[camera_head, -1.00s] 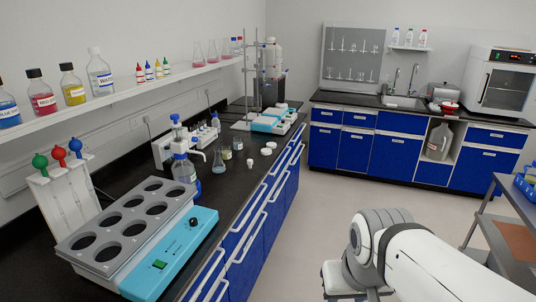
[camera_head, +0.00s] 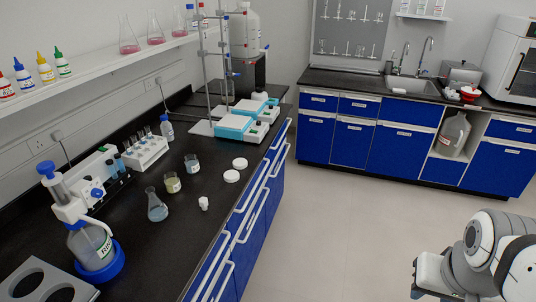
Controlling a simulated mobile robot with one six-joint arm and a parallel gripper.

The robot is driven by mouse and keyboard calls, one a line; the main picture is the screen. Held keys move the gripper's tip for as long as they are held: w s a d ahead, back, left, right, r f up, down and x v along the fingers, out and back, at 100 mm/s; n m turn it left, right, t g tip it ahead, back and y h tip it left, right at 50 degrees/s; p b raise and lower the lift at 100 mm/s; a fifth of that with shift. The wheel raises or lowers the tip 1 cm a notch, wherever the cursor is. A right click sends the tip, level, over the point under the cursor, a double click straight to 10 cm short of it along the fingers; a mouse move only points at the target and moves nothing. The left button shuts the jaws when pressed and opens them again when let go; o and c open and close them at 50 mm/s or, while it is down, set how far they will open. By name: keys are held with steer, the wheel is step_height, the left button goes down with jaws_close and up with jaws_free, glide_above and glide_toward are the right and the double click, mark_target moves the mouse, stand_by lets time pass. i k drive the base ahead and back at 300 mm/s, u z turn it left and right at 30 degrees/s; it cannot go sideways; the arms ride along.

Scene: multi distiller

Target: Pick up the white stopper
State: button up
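The small white stopper (camera_head: 203,203) stands on the black bench top near its front edge. It is to the right of a conical flask (camera_head: 157,206) holding a little bluish liquid. Nothing touches it. Part of my arm shows at the lower right, over the floor and well away from the stopper. No gripper fingers can be seen.
Two flat white lids (camera_head: 240,163) (camera_head: 231,176) lie behind the stopper. Two small beakers (camera_head: 172,183) (camera_head: 192,163) stand to its left. A pump-topped bottle (camera_head: 92,246) with a blue base is at the front left. The floor (camera_head: 320,230) right of the bench is clear.

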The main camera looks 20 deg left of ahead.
mark_target(203, 200)
steer(key=u, duration=0.4)
steer(key=i, duration=1.25)
steer(key=u, duration=1.3)
steer(key=i, duration=0.45)
steer(key=u, duration=0.25)
steer(key=k, duration=0.65)
steer(key=u, duration=0.2)
steer(key=i, duration=0.7)
steer(key=z, duration=0.15)
